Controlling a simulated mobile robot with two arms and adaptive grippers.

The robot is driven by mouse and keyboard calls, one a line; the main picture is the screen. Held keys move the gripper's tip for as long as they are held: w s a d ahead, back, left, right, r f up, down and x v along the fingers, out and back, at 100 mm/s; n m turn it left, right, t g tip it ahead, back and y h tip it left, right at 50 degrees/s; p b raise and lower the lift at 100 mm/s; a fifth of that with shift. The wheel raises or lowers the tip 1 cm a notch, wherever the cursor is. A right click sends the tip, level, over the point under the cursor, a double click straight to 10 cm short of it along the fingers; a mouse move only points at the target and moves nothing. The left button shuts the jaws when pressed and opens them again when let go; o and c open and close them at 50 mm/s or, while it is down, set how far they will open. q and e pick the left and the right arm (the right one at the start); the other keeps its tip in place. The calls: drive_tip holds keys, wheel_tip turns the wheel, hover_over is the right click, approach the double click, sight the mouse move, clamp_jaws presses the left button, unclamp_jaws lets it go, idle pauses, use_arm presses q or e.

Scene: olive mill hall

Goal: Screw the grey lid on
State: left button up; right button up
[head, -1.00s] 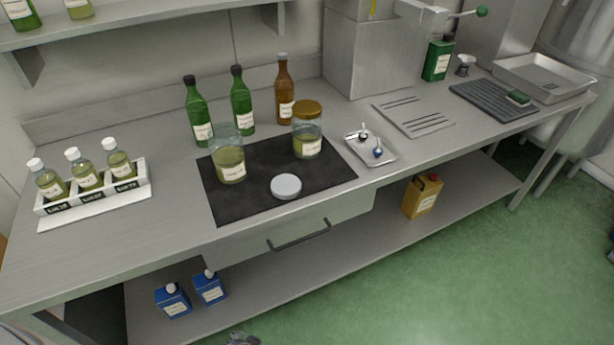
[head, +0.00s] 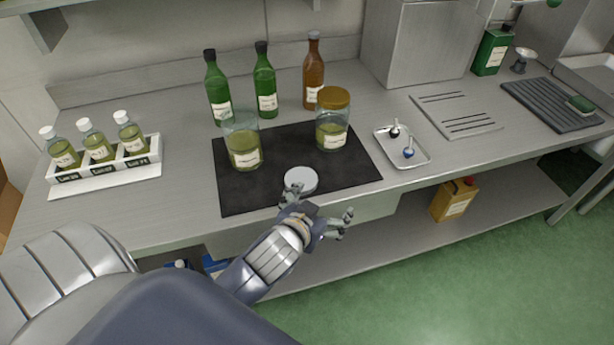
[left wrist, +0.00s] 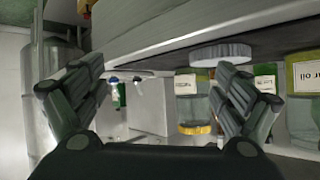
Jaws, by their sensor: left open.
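The grey lid (head: 302,178) lies flat near the front edge of the dark mat (head: 238,195). It also shows at the upper right of the left wrist view (left wrist: 222,52). The open glass jar (head: 245,155) with greenish contents and a label stands on the mat, behind and left of the lid. A second jar (head: 331,133) wears a gold lid. My left gripper (head: 321,204) is open and empty at the counter's front edge, just in front of the lid. One finger overlaps the lid's edge in the head view; contact cannot be told. My right gripper is out of view.
Green bottles (head: 218,92) and a brown bottle (head: 313,75) stand behind the mat. A rack (head: 105,171) of small bottles is at left. A small metal tray (head: 418,157) with two small items lies right of the mat. The counter between rack and mat is clear.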

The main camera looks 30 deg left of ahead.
use_arm(q)
drive_tip(key=w+d+r+m+t+h, duration=0.25)
drive_tip(key=w+d+r+t, duration=0.2)
drive_tip(key=r, duration=0.55)
drive_tip(key=w+d+r+m+t+h, duration=0.25)
drive_tip(key=w+r+t+h, duration=0.2)
drive_tip(key=r, duration=0.45)
drive_tip(key=s+d+r+m+g+h, duration=0.2)
drive_tip(key=d+m+g+h, duration=0.4)
drive_tip(key=d+m+h, duration=0.15)
drive_tip(key=s+d+r+m+g+h, duration=0.1)
drive_tip(key=d+r+m+g+h, duration=0.1)
drive_tip(key=d+m+g+h, duration=0.5)
drive_tip(key=a+f+m+g+y, duration=0.1)
drive_tip(key=a+f+g+y, duration=0.2)
drive_tip(key=a+f+y, duration=0.3)
drive_tip(key=a+f+m+g+y, duration=0.1)
drive_tip(key=a+f+g+y, duration=0.2)
drive_tip(key=f+y, duration=0.35)
drive_tip(key=a+n+g+y, duration=0.1)
drive_tip(key=a+n+y, duration=0.5)
drive_tip(key=a, duration=1.5)
drive_tip(key=shift+w+f+n+g+y, duration=0.25)
drive_tip(key=shift+f+n+g+y, duration=0.15)
drive_tip(key=shift+y, duration=0.3)
